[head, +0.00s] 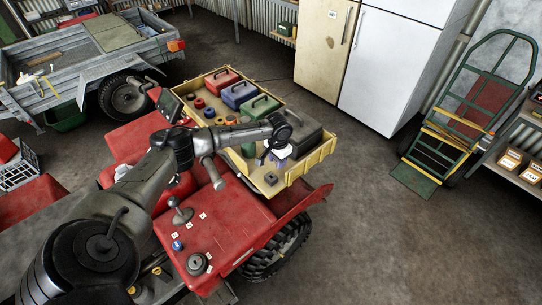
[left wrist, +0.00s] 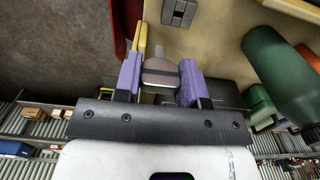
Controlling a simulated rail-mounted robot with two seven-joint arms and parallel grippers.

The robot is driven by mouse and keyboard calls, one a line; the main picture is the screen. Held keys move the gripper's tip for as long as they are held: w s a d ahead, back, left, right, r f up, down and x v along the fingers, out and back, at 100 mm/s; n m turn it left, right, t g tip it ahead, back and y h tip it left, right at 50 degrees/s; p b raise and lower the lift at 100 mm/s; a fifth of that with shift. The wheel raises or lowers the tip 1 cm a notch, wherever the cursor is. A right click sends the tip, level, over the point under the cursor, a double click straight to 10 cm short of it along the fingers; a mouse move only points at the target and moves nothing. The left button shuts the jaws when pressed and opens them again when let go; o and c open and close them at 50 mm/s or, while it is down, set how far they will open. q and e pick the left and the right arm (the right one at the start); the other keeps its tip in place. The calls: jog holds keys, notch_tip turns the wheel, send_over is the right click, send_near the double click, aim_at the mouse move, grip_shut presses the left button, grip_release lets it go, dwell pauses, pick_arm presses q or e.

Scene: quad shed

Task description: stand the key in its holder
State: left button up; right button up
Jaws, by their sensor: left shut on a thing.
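My left gripper (head: 279,162) hangs over the near right end of the wooden tray (head: 302,165). In the left wrist view its purple fingers (left wrist: 160,82) are shut on the key (left wrist: 159,72), of which a rounded grey-brown part shows between them. In the head view the key cannot be made out. The small grey block with a dark slot, which looks like the holder (head: 271,179), stands on the tray floor just in front of the gripper. The holder also shows at the top of the left wrist view (left wrist: 179,12), apart from the key. My right gripper is not in view.
The tray sits on the red quad (head: 230,222). A dark grey box (head: 298,135) stands close behind the gripper, and a green bottle (left wrist: 278,72) stands to one side. Red, blue and green boxes fill the far end. Bare floor surrounds the holder.

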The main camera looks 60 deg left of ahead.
pick_arm(q)
jog(key=s+a, duration=0.1)
jog(key=a, duration=0.1)
jog(key=b, duration=0.6)
send_over(271, 173)
jog(key=d, duration=0.2)
jog(key=f, duration=0.4)
jog(key=s+f, duration=0.1)
jog(key=f, duration=0.1)
jog(key=shift+a+f, duration=0.25)
jog(key=shift+f, duration=0.1)
jog(key=shift+f, duration=0.45)
jog(key=shift+f, duration=0.25)
jog(key=shift+f+b, duration=0.4)
jog(key=shift+f, duration=0.05)
jog(key=shift+f, duration=0.35)
jog(key=shift+f, duration=0.35)
